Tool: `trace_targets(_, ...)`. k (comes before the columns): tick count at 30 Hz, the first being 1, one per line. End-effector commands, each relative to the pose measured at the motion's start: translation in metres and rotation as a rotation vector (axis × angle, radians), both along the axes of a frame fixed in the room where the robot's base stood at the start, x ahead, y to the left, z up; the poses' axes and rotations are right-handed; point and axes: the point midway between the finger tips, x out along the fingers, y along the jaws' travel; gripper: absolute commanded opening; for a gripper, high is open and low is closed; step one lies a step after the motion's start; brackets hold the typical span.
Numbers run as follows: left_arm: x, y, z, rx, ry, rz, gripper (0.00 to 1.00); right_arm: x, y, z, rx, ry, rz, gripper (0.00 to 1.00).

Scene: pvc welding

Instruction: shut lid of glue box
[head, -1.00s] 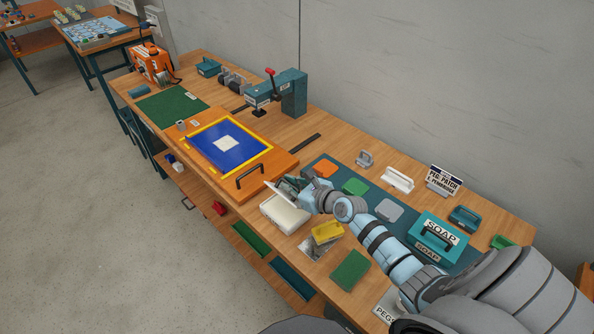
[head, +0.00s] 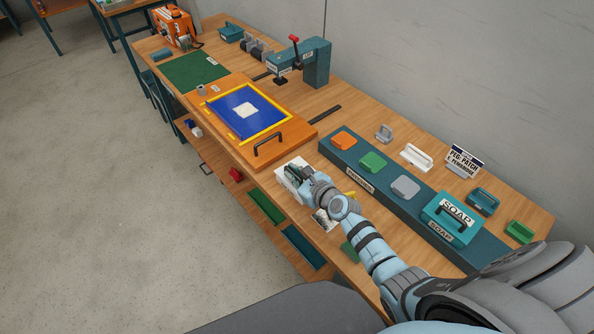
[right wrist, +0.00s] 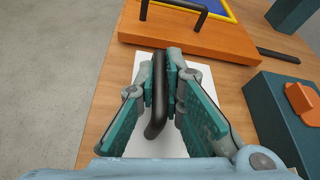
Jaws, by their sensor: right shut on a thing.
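A white box (head: 286,181), which I take as the glue box, sits on the workbench just in front of the orange board. Its top shows as a flat white surface (right wrist: 148,75) in the right wrist view. A black bar handle (right wrist: 157,95) rises over that surface. My right gripper (head: 296,172) is over the box, its fingers shut on the black handle. In the right wrist view the gripper (right wrist: 166,68) has the handle between its teal pads. The gripper hides much of the box, so I cannot tell if the lid is flush. My left gripper is not in view.
An orange board (head: 305,138) with a blue panel and its own handle (head: 268,143) is close behind. A teal rack (head: 330,150) with coloured blocks stands to the right, with a teal SOAP box (head: 452,214). A yellow item (head: 350,194) is partly hidden beside my arm.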

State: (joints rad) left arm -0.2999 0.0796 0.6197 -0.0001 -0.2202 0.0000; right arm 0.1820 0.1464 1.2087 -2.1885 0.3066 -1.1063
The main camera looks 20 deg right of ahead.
Motion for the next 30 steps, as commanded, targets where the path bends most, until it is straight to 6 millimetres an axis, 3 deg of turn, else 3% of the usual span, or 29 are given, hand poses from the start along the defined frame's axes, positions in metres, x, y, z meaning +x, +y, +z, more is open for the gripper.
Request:
trace_targets(18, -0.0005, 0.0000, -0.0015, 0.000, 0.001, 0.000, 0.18, -0.0014, 0.0021, -0.0045, 0.003, 0.003, 0.001, 0.00)
trace_targets(19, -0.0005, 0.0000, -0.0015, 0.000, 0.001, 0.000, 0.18, -0.0013, 0.0020, -0.0045, 0.003, 0.003, 0.000, 0.12)
trace_targets(20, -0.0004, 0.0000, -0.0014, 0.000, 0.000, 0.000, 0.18, -0.0013, 0.0019, -0.0045, 0.003, 0.003, 0.000, 0.17)
trace_targets(30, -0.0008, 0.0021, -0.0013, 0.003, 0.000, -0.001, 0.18, -0.0033, 0.0002, -0.0037, 0.002, 0.001, -0.001, 0.18)
